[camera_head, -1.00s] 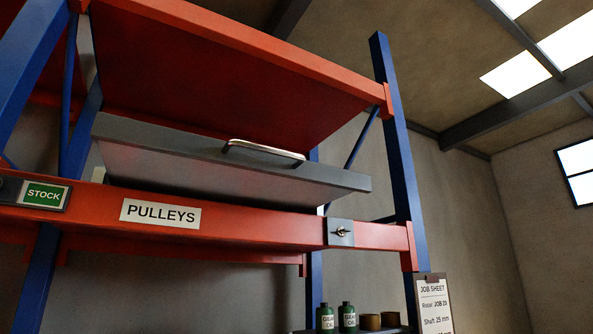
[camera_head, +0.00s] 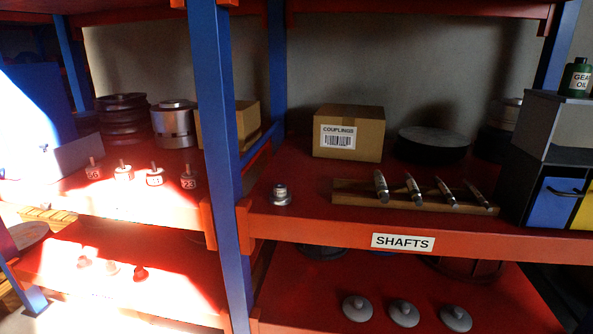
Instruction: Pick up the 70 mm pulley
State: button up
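My gripper is not in view. I see no thing marked as a 70 mm pulley. A dark grooved wheel-like stack (camera_head: 124,122) stands on the left bay's upper shelf, beside a silver metal cylinder (camera_head: 173,125); I cannot tell their sizes. Several grey discs with raised centres (camera_head: 404,313) lie on the right bay's lower shelf, and I cannot tell whether they are pulleys. A small metal flanged part (camera_head: 280,194) stands near the left end of the SHAFTS shelf.
A blue upright (camera_head: 217,150) divides the bays. A wooden rack (camera_head: 350,194) holds several shafts behind the SHAFTS label (camera_head: 403,242). A COUPLINGS box (camera_head: 365,133) and dark round disc (camera_head: 433,143) stand behind. Small numbered parts (camera_head: 154,177) stand left. Blue and yellow bins (camera_head: 560,202) are right.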

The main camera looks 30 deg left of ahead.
aim_at(280, 195)
jog(key=i+j+u, duration=0.1)
jog(key=i+u, duration=0.65)
jog(key=i+l+u, duration=0.35)
jog(key=i, duration=0.15)
jog(key=i+j, duration=0.1)
jog(key=i, duration=0.25)
